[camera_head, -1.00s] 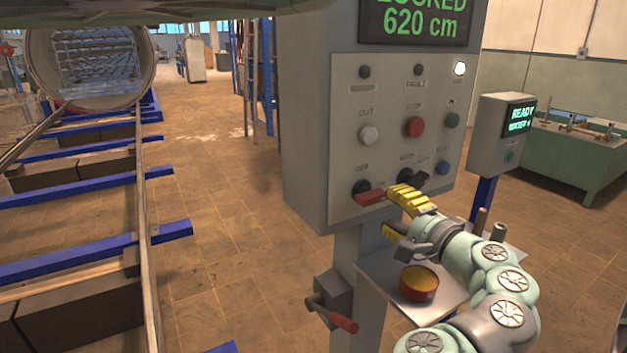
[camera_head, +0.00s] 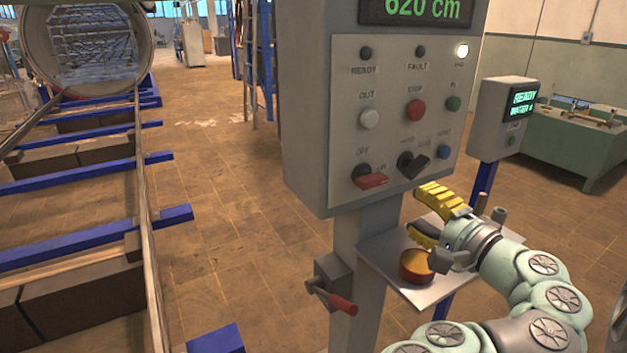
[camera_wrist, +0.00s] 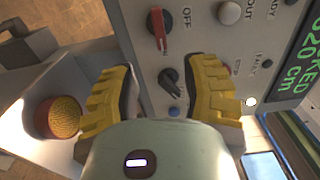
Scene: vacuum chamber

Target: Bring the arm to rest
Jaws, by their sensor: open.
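My gripper (camera_head: 432,214) has yellow ridged fingers. It is open and empty, in front of the lower right part of the grey control panel (camera_head: 345,140) and above the small shelf. In the wrist view its two fingers (camera_wrist: 160,95) stand wide apart, with a black selector knob (camera_wrist: 171,85) seen between them and nothing held. My green arm reaches in from the lower right of the head view. The red-handled switch (camera_head: 371,180) and the black selector (camera_head: 413,164) are both clear of the fingers in the head view.
A shelf (camera_head: 386,262) under the panel bears a round red container with a yellow top (camera_head: 415,266). A red-handled lever (camera_head: 338,300) sticks out from the post. A ready-display box (camera_head: 502,120) stands behind my arm. Blue-beamed rails (camera_head: 90,175) run at left; the floor between is free.

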